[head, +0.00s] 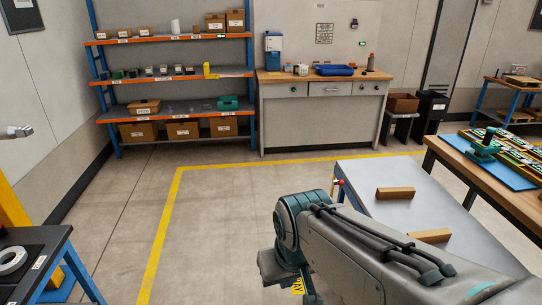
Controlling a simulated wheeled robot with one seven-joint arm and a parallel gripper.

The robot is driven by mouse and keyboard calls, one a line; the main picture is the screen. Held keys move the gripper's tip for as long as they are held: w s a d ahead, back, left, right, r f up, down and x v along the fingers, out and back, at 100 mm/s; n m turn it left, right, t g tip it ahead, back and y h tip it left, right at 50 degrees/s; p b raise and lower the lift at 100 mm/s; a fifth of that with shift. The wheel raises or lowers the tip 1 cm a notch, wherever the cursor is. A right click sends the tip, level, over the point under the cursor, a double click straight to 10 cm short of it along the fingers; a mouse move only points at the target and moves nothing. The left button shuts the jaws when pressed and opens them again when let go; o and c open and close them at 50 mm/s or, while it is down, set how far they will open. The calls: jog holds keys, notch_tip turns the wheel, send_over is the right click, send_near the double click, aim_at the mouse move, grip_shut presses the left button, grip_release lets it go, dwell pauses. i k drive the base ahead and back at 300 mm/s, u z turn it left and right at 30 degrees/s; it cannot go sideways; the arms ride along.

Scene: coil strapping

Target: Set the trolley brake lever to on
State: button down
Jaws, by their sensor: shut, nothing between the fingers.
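A grey-topped table or trolley (372,175) stands right of centre, with two wooden blocks (396,193) on it. A small lever-like part with a red knob (341,183) shows at its left edge, just beyond my arm. I cannot tell whether this is the brake lever or how it is set. My grey arm with a teal joint crosses in front of the trolley and hides its near left side and lower part. The arm's end bends down at the bottom centre, and my gripper fingers are not visible.
A workbench with a green tool (484,148) stands at the right. A dark-topped table (40,240) with a white ring is at the lower left. Shelving (175,75) and a cabinet bench (325,90) line the back. The floor inside the yellow line is clear.

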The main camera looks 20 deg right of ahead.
aim_at(340, 182)
jog(key=i, duration=1.2)
jog(key=z, duration=1)
jog(key=i, duration=0.65)
jog(key=z, duration=0.55)
